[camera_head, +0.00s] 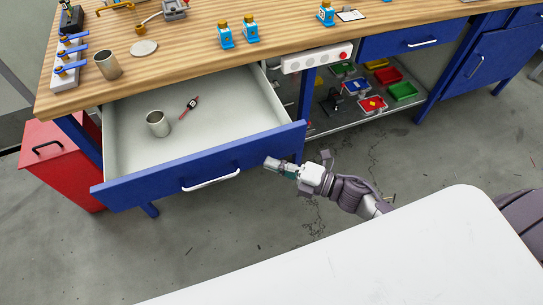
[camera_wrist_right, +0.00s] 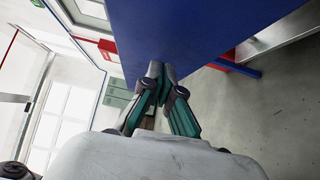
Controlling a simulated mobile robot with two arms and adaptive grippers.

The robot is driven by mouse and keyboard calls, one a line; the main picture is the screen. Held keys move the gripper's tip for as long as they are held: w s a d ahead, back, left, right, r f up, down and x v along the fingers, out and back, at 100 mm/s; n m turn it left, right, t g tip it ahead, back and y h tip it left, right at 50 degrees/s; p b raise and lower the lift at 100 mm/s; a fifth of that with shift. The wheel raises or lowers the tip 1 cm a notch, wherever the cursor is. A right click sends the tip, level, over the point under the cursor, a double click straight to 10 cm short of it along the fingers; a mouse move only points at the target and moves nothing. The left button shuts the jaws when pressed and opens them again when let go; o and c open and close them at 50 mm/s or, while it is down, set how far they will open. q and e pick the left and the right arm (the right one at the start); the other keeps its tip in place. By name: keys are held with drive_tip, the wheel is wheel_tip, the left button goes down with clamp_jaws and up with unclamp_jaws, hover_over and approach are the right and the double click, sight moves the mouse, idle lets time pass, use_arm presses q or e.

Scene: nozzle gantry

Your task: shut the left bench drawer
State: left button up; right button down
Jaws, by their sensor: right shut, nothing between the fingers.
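The left bench drawer (camera_head: 200,165) is pulled well out from under the wooden bench top, with a blue front and a white handle (camera_head: 212,180). A grey cup (camera_head: 157,124) and a small red-and-black tool (camera_head: 189,107) lie inside it. My right gripper (camera_head: 268,163) is shut and empty, its tips at the right part of the drawer front; I cannot tell whether they touch. In the right wrist view the shut fingers (camera_wrist_right: 157,72) point at the blue drawer front (camera_wrist_right: 190,30). My left gripper is not in view.
The bench top (camera_head: 185,45) carries a metal cup (camera_head: 107,65), blue bottles (camera_head: 225,35) and valves. A red cabinet (camera_head: 60,165) stands left of the drawer. A shelf with coloured bins (camera_head: 403,91) lies to the right. A white surface (camera_head: 400,255) fills the foreground.

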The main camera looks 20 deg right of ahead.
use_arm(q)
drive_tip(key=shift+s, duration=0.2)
use_arm(e)
drive_tip(key=shift+w, duration=1)
